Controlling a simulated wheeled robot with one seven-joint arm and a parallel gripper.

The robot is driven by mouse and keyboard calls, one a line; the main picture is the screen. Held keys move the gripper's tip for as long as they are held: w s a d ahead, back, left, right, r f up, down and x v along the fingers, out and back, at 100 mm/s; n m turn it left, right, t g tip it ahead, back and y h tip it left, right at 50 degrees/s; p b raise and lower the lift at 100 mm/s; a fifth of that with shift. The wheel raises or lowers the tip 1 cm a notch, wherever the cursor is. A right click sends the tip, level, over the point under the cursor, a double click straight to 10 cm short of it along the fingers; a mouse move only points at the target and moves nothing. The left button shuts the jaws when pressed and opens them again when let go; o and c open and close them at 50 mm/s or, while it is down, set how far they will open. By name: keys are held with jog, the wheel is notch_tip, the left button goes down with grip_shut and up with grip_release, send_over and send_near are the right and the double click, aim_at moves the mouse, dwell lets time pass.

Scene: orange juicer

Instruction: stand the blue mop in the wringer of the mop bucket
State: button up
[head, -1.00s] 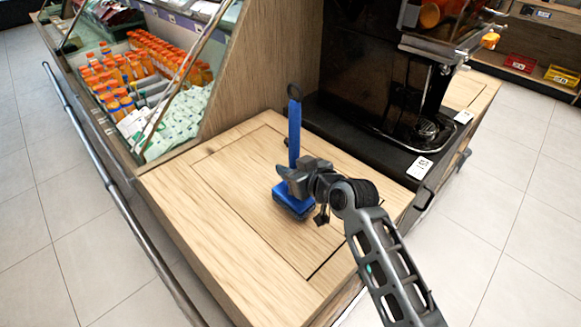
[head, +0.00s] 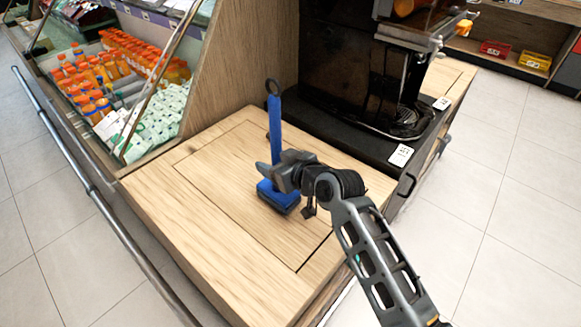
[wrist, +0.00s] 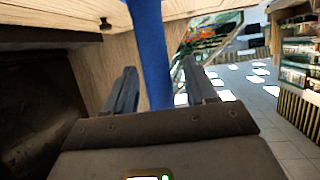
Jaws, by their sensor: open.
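The blue mop (head: 274,122) stands on the wooden counter with its blue head (head: 279,196) down. Its handle rises with a slight lean to the left in the head view and ends in a dark ring. My gripper (head: 272,176) is low at the handle, just above the mop head, and hides part of the handle. In the wrist view the handle (wrist: 151,50) passes between the two open fingers of my gripper (wrist: 160,88), with gaps on both sides. The mop bucket and its wringer are not in view.
The wooden counter top (head: 210,215) is otherwise bare. The black juicer (head: 345,65) stands behind the mop to the right. A chilled display with orange bottles (head: 130,60) is at left, with a metal rail (head: 85,180) along it. Tiled floor is open at right.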

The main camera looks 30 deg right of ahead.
jog(key=v, duration=1.1)
jog(key=shift+s, duration=0.2)
jog(key=shift+s, duration=0.1)
jog(key=s+f+m+h, duration=0.1)
jog(key=s+f, duration=0.1)
jog(key=s, duration=0.8)
jog(key=s+f+m+h, duration=0.1)
jog(key=s+f, duration=0.1)
jog(key=s, duration=0.8)
jog(key=s+a+r, duration=0.2)
jog(key=s+r, duration=0.2)
jog(key=s, duration=0.4)
jog(key=s+a+r+t, duration=0.1)
jog(key=s+a+r, duration=0.1)
jog(key=s+r, duration=0.3)
jog(key=s, duration=0.3)
jog(key=shift+s, duration=0.1)
jog(key=shift+c, duration=0.2)
